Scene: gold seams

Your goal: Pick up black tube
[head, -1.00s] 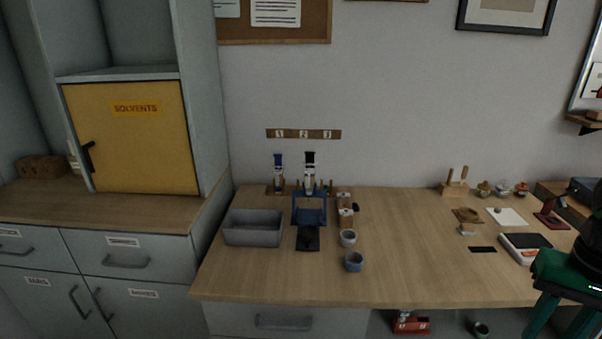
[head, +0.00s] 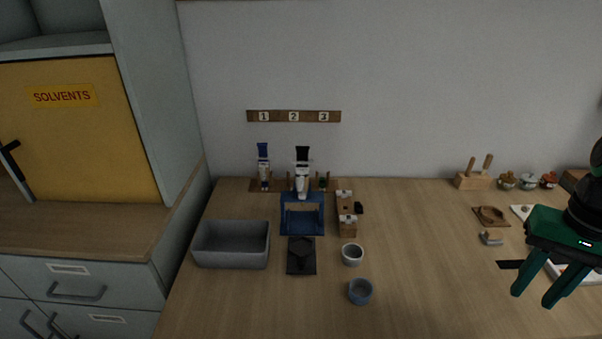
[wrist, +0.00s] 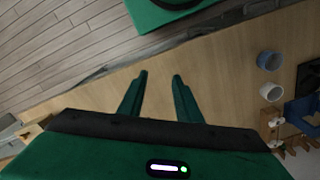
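The black tube (head: 302,168) stands upright with a black cap on top and a white body, at the back of the bench. Its lower end meets the top of a blue stand (head: 302,228) in the picture; I cannot tell if it sits in the stand or in the rack behind. A similar tube with a blue cap (head: 263,165) stands to its left. My gripper (head: 533,298) is green, open and empty, over the bench's right side, far from the tube. The wrist view shows the gripper's (wrist: 159,76) two fingers apart with nothing between them.
A grey bin (head: 232,262), a black block (head: 301,268), a wooden holder (head: 347,222), a white cup (head: 352,254) and a blue-grey cup (head: 360,291) surround the stand. A numbered strip (head: 294,116) is on the wall. The bench between the cups and my gripper is clear.

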